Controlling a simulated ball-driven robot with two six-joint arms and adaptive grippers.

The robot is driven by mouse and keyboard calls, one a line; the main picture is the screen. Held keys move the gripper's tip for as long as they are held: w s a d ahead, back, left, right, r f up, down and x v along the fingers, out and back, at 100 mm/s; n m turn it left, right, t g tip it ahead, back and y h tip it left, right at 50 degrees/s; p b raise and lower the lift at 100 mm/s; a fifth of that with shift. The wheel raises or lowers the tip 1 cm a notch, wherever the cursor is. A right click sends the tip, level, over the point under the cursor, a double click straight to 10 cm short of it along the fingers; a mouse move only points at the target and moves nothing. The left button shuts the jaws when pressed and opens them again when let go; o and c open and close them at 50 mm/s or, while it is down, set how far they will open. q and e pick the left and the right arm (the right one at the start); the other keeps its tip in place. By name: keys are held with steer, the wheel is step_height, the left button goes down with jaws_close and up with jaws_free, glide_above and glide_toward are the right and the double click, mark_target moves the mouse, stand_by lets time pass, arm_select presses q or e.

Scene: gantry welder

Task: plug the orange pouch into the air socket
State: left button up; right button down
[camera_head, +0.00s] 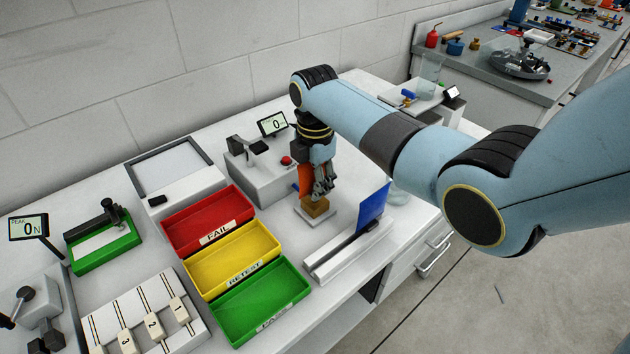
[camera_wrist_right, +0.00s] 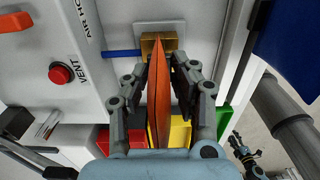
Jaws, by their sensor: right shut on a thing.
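The orange pouch (camera_wrist_right: 164,100) stands edge-on between the fingers of my right gripper (camera_wrist_right: 163,72) in the wrist view. In the head view, a strip of the pouch (camera_head: 305,177) shows beside the right gripper (camera_head: 322,190), which points down. The brass block that looks like the air socket (camera_wrist_right: 153,46) sits at the pouch's far end. It also shows in the head view under my fingers (camera_head: 316,207), on a small pale plate. The pouch's narrow tip overlaps the block in the wrist view. I cannot tell whether it is inserted. My left gripper is not in view.
A pale box with a red button (camera_head: 286,160) marked VENT (camera_wrist_right: 62,74) stands beside the block. A blue panel (camera_head: 372,208) stands upright on a rail (camera_head: 345,250) to the right. Red (camera_head: 190,205), yellow (camera_head: 212,279) and green (camera_head: 236,329) trays lie left and in front.

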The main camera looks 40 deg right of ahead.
steer(key=shift+f, duration=0.8)
stand_by(0.9)
steer(key=shift+f+b, duration=0.35)
steer(key=shift+p, duration=0.3)
stand_by(0.3)
steer(key=c, duration=1)
jaws_free()
steer(key=shift+r, duration=0.1)
